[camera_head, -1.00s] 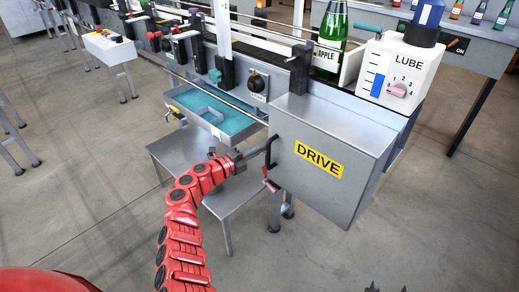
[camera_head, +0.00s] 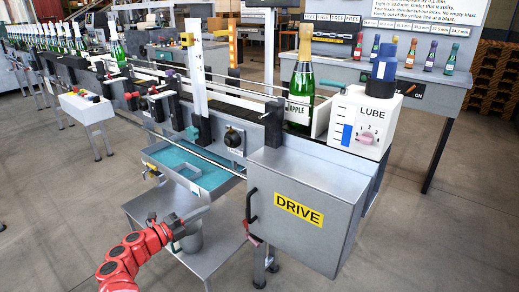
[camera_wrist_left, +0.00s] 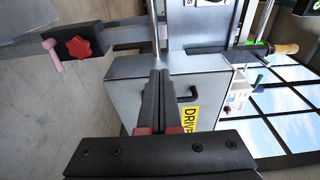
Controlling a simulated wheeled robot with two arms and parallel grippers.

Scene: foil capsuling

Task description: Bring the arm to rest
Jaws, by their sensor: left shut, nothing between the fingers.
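My left gripper (camera_head: 202,212) is in front of the machine, over the low grey table, at the end of my red left arm. It is shut and empty, its fingers pointing right toward the grey DRIVE box (camera_head: 335,222). A gap shows between the fingertips and the box's black handle (camera_head: 252,207). In the left wrist view the closed fingers (camera_wrist_left: 156,85) appear in front of the DRIVE box (camera_wrist_left: 125,85), its handle (camera_wrist_left: 187,96) just to their right. My right gripper is out of view.
A blue-lined tray (camera_head: 190,172) sits above the low grey table (camera_head: 222,257). A green bottle (camera_head: 300,88) stands on the conveyor beside the white LUBE unit (camera_head: 346,128). A red star knob (camera_wrist_left: 80,48) shows in the wrist view. Open floor lies at lower left.

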